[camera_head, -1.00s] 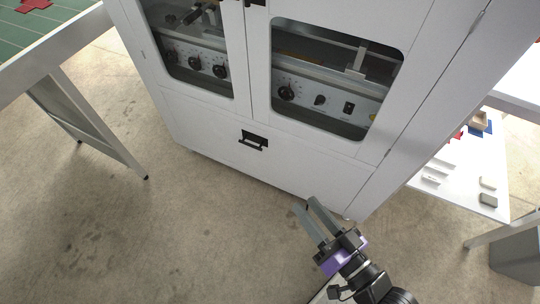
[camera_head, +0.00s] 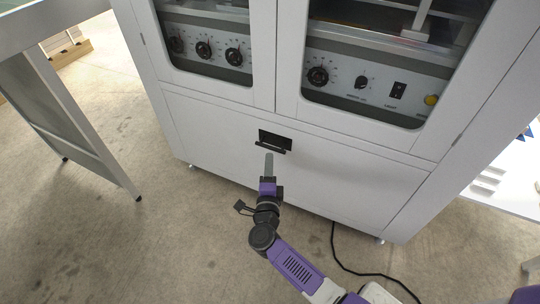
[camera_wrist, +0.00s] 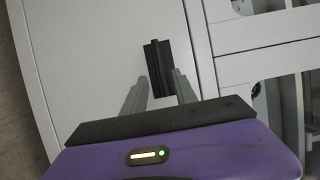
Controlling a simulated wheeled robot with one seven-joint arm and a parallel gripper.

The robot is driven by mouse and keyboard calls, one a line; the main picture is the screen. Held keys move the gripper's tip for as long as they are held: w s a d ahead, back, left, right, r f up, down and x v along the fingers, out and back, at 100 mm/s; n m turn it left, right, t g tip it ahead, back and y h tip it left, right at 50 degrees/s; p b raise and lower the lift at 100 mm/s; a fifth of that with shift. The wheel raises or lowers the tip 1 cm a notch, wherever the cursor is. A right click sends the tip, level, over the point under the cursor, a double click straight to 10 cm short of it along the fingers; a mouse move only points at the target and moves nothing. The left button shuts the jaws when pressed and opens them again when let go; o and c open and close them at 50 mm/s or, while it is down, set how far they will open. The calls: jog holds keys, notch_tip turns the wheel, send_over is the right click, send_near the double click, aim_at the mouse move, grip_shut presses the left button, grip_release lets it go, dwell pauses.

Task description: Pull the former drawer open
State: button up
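The former drawer is the wide white front panel (camera_head: 350,172) at the bottom of the white machine, and it looks closed. Its black recessed handle (camera_head: 274,141) sits near the top of the panel. My gripper (camera_head: 268,160) is just below the handle in the head view. In the wrist view the handle (camera_wrist: 158,68) appears as a dark upright bar beyond the fingertips. The two grey fingers (camera_wrist: 158,84) are apart, one on each side of the handle's near end. I cannot tell whether they touch it.
Above the drawer are windowed doors with knob panels (camera_head: 360,88) behind them. A table leg frame (camera_head: 85,130) stands at the left. A white table (camera_head: 505,180) is at the right. A black cable (camera_head: 350,268) lies on the floor, which is otherwise open before the machine.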

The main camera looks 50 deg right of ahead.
aim_at(270, 148)
jog(key=b+x, duration=0.2)
jog(key=x, duration=0.5)
jog(key=shift+w+d, duration=0.2)
jog(key=shift+d, duration=0.1)
grip_shut()
dwell(1.2)
